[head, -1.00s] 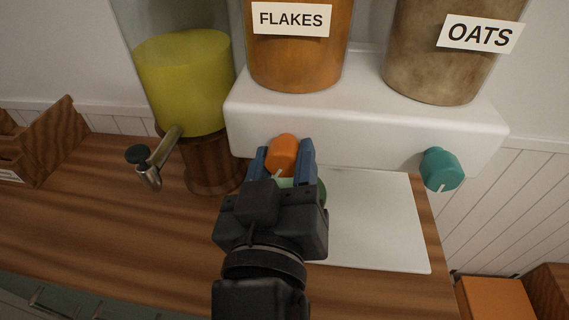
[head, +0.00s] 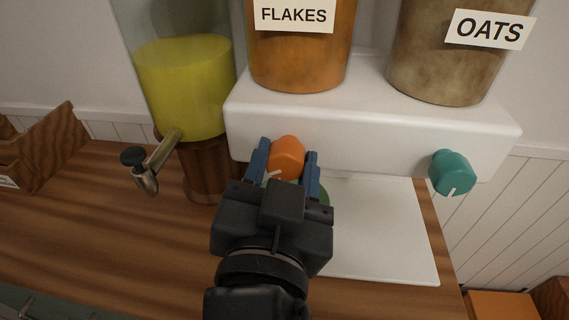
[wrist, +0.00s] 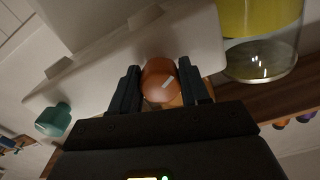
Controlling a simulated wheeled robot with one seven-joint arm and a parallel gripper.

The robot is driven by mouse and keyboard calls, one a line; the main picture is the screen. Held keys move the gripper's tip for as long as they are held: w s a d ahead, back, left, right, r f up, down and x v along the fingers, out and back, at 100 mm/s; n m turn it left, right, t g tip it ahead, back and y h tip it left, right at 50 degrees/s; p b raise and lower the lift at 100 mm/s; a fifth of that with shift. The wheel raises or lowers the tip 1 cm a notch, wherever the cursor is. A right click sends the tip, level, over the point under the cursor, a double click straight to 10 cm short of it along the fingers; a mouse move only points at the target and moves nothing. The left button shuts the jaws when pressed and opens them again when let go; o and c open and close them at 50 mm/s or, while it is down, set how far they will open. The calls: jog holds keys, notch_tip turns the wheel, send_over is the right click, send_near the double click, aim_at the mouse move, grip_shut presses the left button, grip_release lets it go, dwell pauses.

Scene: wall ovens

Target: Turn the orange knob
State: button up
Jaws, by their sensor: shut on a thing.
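The orange knob (head: 288,158) is on the front of the white dispenser (head: 380,125), below the jar labelled FLAKES (head: 298,55). My gripper (head: 287,149) has one blue-grey finger on each side of the knob and is shut on it. In the wrist view the knob (wrist: 158,80) sits between the two dark fingers (wrist: 159,68). Its white pointer mark shows, pointing down and left in the head view. The lower part of the knob is partly hidden by my gripper.
A teal knob (head: 452,173) sits to the right, below the jar labelled OATS (head: 465,60). A yellow drink dispenser with a metal tap (head: 157,160) stands close on the left. A green object (head: 324,192) on the white board (head: 390,240) is mostly hidden behind my gripper.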

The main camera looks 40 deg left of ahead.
dwell(0.4)
jog(key=o, duration=1)
jog(key=shift+o, duration=0.2)
jog(key=b+v, duration=0.1)
jog(key=v, duration=0.6)
jog(key=shift+s+d+b, duration=0.25)
jog(key=shift+s+b, duration=0.05)
